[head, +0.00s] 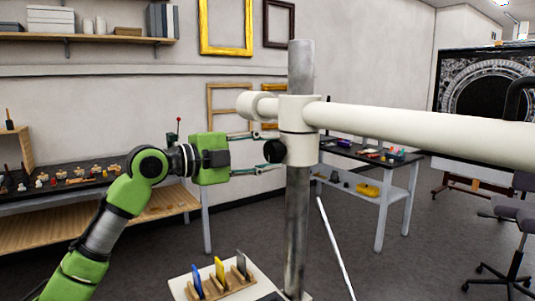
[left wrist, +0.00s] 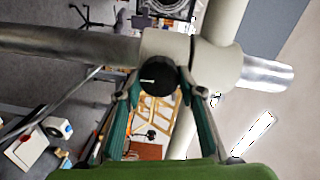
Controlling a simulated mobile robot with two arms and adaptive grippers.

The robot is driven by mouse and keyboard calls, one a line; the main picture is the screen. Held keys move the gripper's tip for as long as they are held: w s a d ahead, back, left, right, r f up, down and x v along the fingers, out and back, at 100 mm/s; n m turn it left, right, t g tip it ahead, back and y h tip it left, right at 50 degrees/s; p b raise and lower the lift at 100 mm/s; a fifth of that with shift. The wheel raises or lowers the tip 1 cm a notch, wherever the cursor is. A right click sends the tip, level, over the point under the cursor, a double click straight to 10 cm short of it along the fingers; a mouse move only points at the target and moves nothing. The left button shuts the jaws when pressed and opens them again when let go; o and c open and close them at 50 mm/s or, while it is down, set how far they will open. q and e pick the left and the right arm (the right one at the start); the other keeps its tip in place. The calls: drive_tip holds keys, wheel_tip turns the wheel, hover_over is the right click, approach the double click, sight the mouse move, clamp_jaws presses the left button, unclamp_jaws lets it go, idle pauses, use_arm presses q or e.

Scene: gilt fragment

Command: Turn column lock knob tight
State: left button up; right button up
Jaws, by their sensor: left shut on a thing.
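The black round lock knob (head: 274,151) sticks out to the left from the white clamp collar (head: 298,125) on the upright metal column (head: 297,215). My green left gripper (head: 272,153) reaches in from the left at knob height. Its two thin fingers are shut on the knob, one above and one below in the head view. In the left wrist view the knob (left wrist: 157,79) lies between the fingertips, with a pale mark on its face. The white clamp (left wrist: 205,58) is right behind it. My right gripper is not in view.
A thick white arm (head: 420,128) runs from the clamp to the right. A small rack with colored tools (head: 222,285) stands below, left of the column's foot. A workbench (head: 70,190) is at the left and a table (head: 375,165) behind the column.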

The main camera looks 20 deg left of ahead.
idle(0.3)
use_arm(q)
drive_tip(key=o, duration=1.1)
drive_tip(key=v, duration=1.2)
